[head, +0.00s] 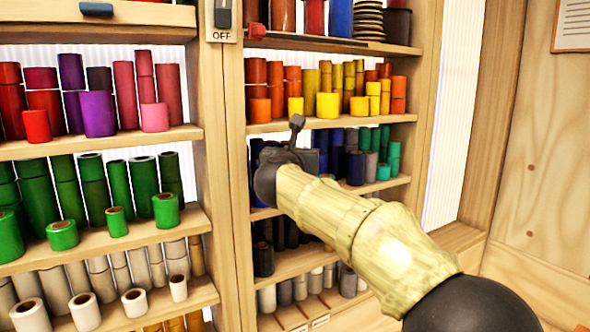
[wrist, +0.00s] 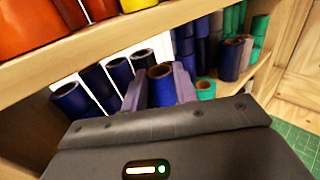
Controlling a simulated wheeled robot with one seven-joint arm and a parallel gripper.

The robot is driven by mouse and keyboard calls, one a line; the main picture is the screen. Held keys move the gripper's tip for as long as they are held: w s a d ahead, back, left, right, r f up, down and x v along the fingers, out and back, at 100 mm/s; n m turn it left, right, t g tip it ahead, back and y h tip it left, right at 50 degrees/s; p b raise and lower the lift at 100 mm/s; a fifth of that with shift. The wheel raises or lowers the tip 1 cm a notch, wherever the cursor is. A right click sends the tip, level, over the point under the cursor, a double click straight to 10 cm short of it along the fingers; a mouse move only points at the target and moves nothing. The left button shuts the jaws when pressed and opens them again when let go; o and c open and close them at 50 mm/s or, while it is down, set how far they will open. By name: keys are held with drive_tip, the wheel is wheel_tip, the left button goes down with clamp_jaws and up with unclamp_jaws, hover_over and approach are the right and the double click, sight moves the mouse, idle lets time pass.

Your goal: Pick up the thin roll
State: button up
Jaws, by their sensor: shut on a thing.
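In the wrist view my gripper (wrist: 160,82) has its two purple-grey fingers on either side of a dark blue roll (wrist: 162,90), shut on it. The roll stands upright with its brown core ring showing at the top; its lower part is hidden by the gripper body. In the head view my gripper (head: 298,150) reaches into the blue and teal shelf of the right bay, and my arm hides the held roll there. I cannot tell whether the roll touches the shelf.
Dark blue rolls (wrist: 92,80) stand left of the gripper, and a short teal roll (wrist: 205,89) is close on its right. The shelf board (head: 340,122) with orange and yellow rolls is just above. A wooden upright (head: 222,150) stands to the left.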

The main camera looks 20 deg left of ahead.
drive_tip(key=s+d+b, duration=0.8)
drive_tip(key=s+d, duration=0.4)
drive_tip(key=d, duration=0.3)
drive_tip(key=shift+s+b, duration=0.3)
drive_tip(key=shift+b, duration=0.05)
drive_tip(key=shift+f, duration=0.1)
